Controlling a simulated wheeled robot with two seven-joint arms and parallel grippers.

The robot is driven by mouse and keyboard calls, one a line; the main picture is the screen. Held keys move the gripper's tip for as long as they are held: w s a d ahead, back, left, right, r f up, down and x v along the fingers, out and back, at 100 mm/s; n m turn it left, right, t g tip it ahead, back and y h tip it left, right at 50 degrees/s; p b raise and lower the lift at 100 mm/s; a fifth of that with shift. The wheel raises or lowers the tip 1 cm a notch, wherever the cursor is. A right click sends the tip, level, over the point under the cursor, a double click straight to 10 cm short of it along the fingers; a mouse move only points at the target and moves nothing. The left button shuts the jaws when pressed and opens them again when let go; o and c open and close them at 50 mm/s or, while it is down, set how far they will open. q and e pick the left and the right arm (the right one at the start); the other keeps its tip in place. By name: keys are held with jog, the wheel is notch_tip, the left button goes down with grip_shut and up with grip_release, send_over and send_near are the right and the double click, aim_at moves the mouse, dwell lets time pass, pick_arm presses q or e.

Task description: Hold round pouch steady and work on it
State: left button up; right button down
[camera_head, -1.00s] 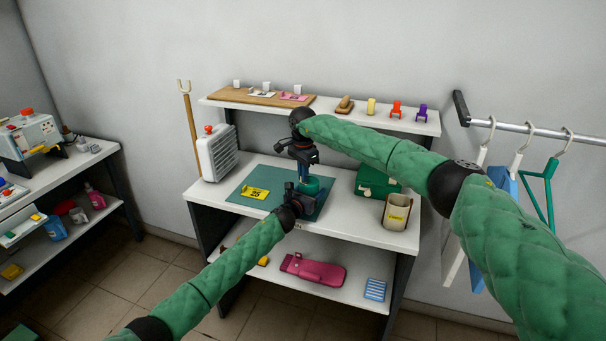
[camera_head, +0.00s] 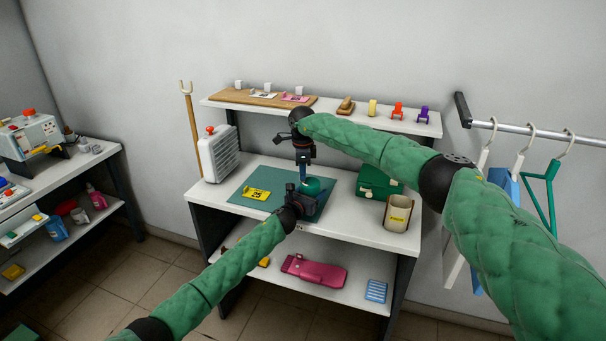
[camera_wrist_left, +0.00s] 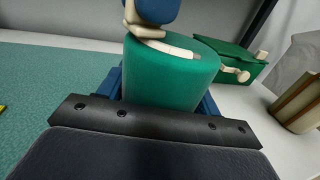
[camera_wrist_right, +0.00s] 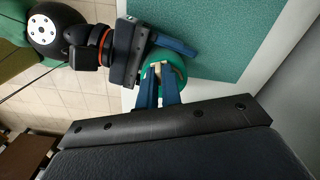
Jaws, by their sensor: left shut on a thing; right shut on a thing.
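The round green pouch (camera_head: 315,187) stands on the teal mat (camera_head: 240,197) on the table's upper surface. It fills the middle of the left wrist view (camera_wrist_left: 172,80), with a pale zipper strip along its top edge. My left gripper (camera_head: 303,194) is shut on the pouch's side, its blue fingers on either side of it. My right gripper (camera_head: 304,176) comes down from above, shut on a small pale piece at the pouch's top, seen between its blue fingers in the right wrist view (camera_wrist_right: 158,80). The fingers hide most of that piece.
A yellow tag marked 25 (camera_head: 257,194) lies on the mat. A green box (camera_head: 377,182) and a beige bin (camera_head: 398,214) stand to the right. A white heater-like unit (camera_head: 218,154) stands at the left. A shelf (camera_head: 350,116) runs above.

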jog(key=m, duration=0.2)
jog(key=w+m, duration=0.1)
jog(key=m, duration=0.2)
jog(key=shift+w+d+r+m, duration=0.1)
jog(key=shift+w+m, duration=0.1)
jog(key=shift+m, duration=0.1)
jog(key=m, duration=0.4)
jog(key=shift+w+d+m, duration=0.3)
jog(key=shift+w, duration=0.1)
jog(key=m, duration=0.2)
jog(key=d+m, duration=0.1)
jog(key=m, duration=0.3)
jog(key=shift+w+d, duration=0.15)
jog(key=shift+w, duration=0.2)
jog(key=c, duration=1.6)
grip_release()
jog(key=shift+o, duration=0.2)
